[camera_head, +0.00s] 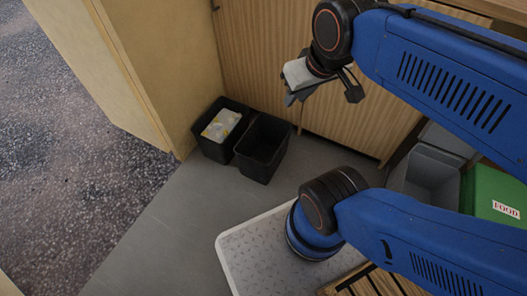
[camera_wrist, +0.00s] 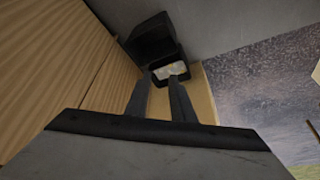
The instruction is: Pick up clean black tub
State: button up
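The clean black tub (camera_head: 263,147) stands upright and looks empty on the grey floor in the head view. A second black tub (camera_head: 211,146) touches or nearly touches its left side and holds white and yellow litter (camera_head: 221,125). In the wrist view the clean tub (camera_wrist: 150,38) is dark and lies beyond the littered one (camera_wrist: 168,71). My gripper (camera_wrist: 160,82) is open and empty, with a gap between its two fingers. It is in the air above and to the right of the tubs in the head view, apart from both.
Wooden cupboard fronts (camera_head: 255,50) stand close behind the tubs, and a tan panel (camera_head: 165,60) stands at their left. Grey bins (camera_head: 430,172) and a green FOOD box (camera_head: 490,190) are at the right. Grey floor (camera_head: 170,215) is clear in front of the tubs.

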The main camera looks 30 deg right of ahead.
jog(key=shift+o, duration=0.4)
jog(key=shift+w, duration=0.1)
jog(key=n+g, duration=0.5)
jog(key=n, duration=2)
send_over(247, 132)
notch_tip(247, 132, down, 47)
jog(key=shift+a+f, duration=0.1)
jog(key=shift+f, duration=2.5)
jog(key=shift+w, duration=0.1)
